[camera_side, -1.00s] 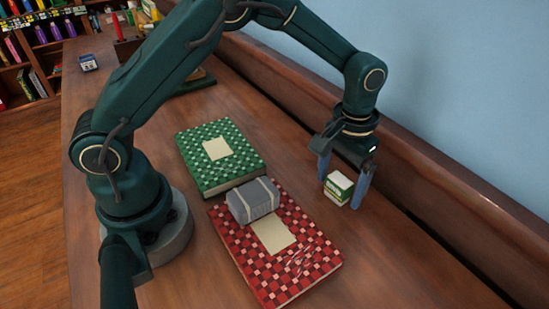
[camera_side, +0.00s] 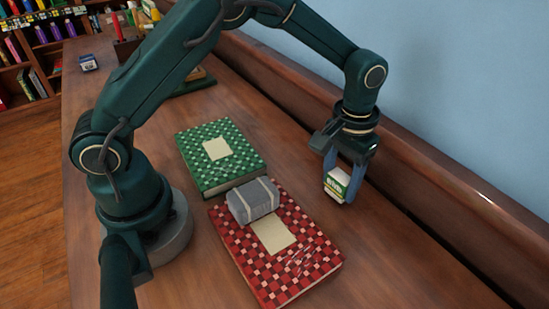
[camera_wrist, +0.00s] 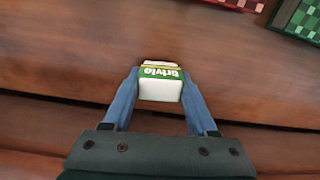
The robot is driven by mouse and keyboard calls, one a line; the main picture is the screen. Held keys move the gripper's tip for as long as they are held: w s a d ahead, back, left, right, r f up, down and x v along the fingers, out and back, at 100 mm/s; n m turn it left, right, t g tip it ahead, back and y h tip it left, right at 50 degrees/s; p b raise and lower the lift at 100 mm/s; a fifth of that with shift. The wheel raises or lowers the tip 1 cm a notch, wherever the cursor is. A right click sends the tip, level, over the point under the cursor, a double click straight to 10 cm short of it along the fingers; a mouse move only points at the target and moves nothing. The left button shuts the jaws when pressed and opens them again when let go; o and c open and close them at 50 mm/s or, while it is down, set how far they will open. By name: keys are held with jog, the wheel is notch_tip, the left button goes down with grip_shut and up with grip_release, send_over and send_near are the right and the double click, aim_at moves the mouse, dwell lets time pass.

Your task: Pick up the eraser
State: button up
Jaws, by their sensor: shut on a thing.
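The eraser (camera_side: 337,184) is a small white block with a green printed sleeve. My gripper (camera_side: 343,183) is at the right of the side view, pointing down, with its blue fingers shut on the eraser. In the wrist view the eraser (camera_wrist: 161,82) sits between the two fingertips (camera_wrist: 160,88), one finger touching each side. Its lettering shows upside down there. It is at or just above the wooden surface; I cannot tell if it still touches. Its underside is hidden.
A red checkered book (camera_side: 310,262) with a grey strapped block (camera_side: 252,201) on it lies left of the gripper. A green checkered book (camera_side: 228,166) lies behind it. A raised wooden ledge (camera_side: 420,170) runs along the blue wall. Bare wood lies around the eraser.

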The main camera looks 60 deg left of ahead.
aim_at(336, 171)
jog(key=r, duration=0.2)
jog(key=a+r, duration=0.1)
jog(key=r, duration=0.1)
jog(key=shift+a, duration=0.2)
jog(key=s+a+r, duration=0.2)
jog(key=a+r, duration=0.4)
jog(key=a, duration=0.4)
jog(key=shift+s, duration=0.15)
